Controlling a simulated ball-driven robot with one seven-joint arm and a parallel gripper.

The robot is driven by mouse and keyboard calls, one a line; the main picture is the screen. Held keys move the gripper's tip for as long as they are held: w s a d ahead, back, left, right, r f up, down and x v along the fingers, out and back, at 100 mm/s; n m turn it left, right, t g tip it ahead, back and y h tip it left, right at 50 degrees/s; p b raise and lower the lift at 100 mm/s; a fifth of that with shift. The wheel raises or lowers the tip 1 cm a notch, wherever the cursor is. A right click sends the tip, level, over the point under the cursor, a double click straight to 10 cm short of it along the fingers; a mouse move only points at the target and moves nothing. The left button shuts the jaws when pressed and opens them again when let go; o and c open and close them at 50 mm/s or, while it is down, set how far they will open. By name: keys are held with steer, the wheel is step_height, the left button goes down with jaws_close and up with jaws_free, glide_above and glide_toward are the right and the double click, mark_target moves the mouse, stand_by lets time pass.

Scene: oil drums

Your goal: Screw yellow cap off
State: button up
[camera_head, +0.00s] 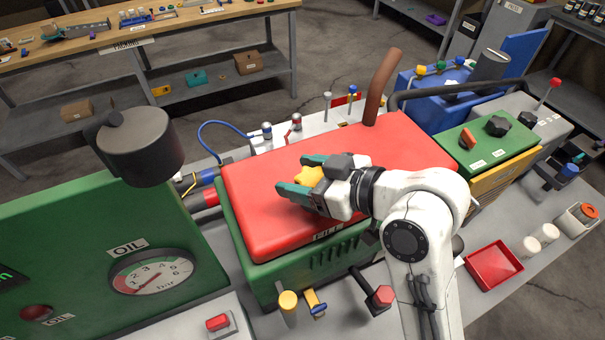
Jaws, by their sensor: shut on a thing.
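The yellow cap (309,176) is on top of the red tank (262,208), near its front middle, above a label that reads FILL. My gripper (300,184) reaches in from the right. Its two green-grey fingers lie on either side of the cap and are shut on it. The fingers and gripper body hide part of the cap. I cannot tell whether the cap is seated on the tank or raised from it.
A dark canister (140,147) and a green gauge panel (70,250) stand left. A brown upright pipe (381,88) rises behind the tank. A red tray (494,267) and white cylinders (527,247) sit right. A red-topped lever (380,296) stands in front.

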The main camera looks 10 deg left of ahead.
steer(key=shift+w+d+r+p, duration=0.1)
steer(key=shift+r+p, duration=0.4)
steer(key=shift+r, duration=1)
